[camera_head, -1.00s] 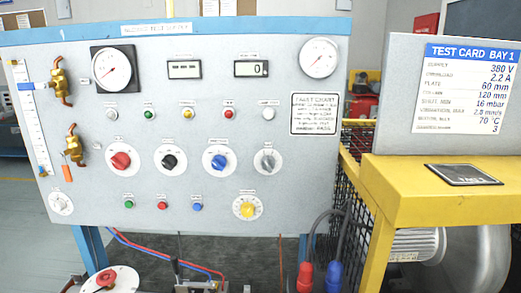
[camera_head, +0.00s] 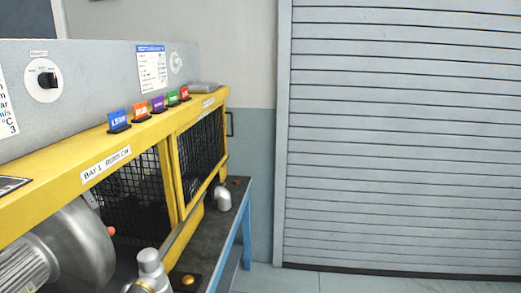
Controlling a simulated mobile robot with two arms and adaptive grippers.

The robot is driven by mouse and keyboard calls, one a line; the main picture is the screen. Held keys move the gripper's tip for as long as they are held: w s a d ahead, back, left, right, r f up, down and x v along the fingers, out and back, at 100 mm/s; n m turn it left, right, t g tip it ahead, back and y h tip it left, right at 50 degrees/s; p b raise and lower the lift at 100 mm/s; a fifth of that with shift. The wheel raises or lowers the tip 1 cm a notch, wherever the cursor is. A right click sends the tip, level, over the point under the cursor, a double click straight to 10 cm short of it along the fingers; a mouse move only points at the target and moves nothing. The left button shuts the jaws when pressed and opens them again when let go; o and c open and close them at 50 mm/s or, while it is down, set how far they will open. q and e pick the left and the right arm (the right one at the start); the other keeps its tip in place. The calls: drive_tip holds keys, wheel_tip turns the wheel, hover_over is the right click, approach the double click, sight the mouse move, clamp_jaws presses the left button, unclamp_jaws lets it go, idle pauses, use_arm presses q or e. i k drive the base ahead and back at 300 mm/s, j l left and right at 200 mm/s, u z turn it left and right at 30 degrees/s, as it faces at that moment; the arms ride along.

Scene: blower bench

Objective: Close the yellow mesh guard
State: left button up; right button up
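The yellow mesh guard (camera_head: 201,152) is a yellow-framed panel with dark mesh, at the right end of the yellow blower enclosure. A small dark handle (camera_head: 229,124) shows at its far right edge. The bay to its left, labelled for the bay 1 blower, is open at the front. The silver blower (camera_head: 82,243) shows inside that bay, with dark mesh (camera_head: 136,192) behind it. I cannot tell whether the panel slides or swings. Neither of my grippers is in view.
Coloured tags (camera_head: 140,111) stand on the yellow top beam. A silver pipe fitting (camera_head: 149,265) and a brass knob (camera_head: 188,280) are in front of the open bay. A blue-legged bench (camera_head: 236,222) carries the enclosure. Floor is clear before the grey shutter (camera_head: 400,140).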

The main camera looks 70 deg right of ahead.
sight(183, 213)
drive_tip(key=z, duration=1.75)
drive_tip(key=i+l+z, duration=0.2)
drive_tip(key=l, duration=0.3)
drive_tip(key=i+l+z, duration=0.25)
drive_tip(key=i+l, duration=0.15)
drive_tip(key=i+l+z, duration=0.2)
drive_tip(key=i, duration=0.7)
drive_tip(key=i+u, duration=0.25)
drive_tip(key=i, duration=0.25)
drive_tip(key=i+u, duration=0.25)
drive_tip(key=i, duration=0.2)
